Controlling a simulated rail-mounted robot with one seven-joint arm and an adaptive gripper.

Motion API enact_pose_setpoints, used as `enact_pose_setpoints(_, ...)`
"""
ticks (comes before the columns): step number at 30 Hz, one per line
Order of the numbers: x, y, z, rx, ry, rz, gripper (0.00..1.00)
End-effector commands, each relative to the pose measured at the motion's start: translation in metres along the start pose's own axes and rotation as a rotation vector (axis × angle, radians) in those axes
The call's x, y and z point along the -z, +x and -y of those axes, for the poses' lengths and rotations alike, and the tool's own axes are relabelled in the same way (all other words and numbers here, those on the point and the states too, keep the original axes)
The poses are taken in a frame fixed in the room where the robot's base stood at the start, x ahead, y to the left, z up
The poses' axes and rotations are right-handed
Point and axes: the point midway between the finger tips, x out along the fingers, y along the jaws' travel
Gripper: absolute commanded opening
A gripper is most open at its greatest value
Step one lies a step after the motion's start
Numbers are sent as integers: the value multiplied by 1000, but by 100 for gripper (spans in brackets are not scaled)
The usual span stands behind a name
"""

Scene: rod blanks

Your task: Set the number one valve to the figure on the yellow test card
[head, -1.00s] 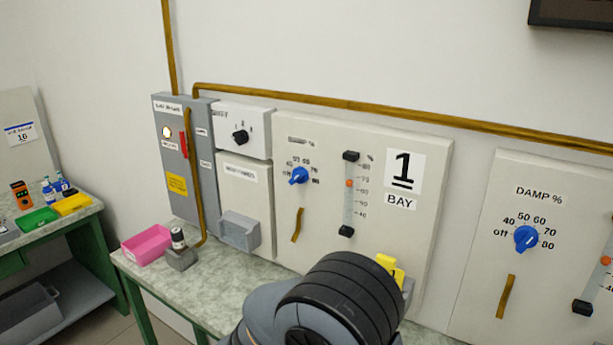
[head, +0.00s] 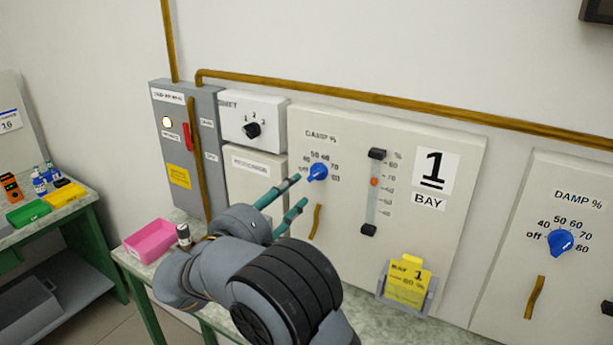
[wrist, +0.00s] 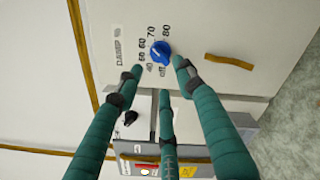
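The blue valve knob (head: 318,172) sits on the bay 1 panel under a DAMP % label, with figures around it. It also shows in the wrist view (wrist: 160,52); its exact pointer setting is unclear. My gripper (head: 299,190) has teal fingers, open and empty, pointing at the panel just left of and below the knob. In the wrist view the fingertips (wrist: 159,75) are spread around the near side of the knob; contact cannot be told. The yellow test card (head: 408,284) stands in a grey holder at the panel's lower right. It reads BAY 1 and a small figure, perhaps 60 or 80 %.
A slider gauge (head: 372,193) is right of the knob, and a brown handle (head: 316,222) is below it. A second DAMP % knob (head: 560,242) is on the far-right panel. A pink tray (head: 150,240) and a small jar (head: 184,235) stand on the bench at left.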

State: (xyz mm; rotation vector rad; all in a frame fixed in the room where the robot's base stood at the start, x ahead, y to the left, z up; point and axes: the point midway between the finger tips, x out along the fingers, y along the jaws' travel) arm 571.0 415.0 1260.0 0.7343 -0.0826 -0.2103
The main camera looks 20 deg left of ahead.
Motion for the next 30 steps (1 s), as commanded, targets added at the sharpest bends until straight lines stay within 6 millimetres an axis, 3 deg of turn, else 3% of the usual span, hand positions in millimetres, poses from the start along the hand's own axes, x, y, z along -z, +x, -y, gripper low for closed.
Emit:
enact_pose_setpoints(6, -3, 42, -2, 3, -1, 1, 38)
enact_pose_setpoints(12, -1, 65, -1, 1, 0, -1, 38)
enact_pose_setpoints(23, 1, 72, 0, 0, 1, -2, 38)
enact_pose_setpoints(30, 0, 72, 0, 0, 1, -2, 25)
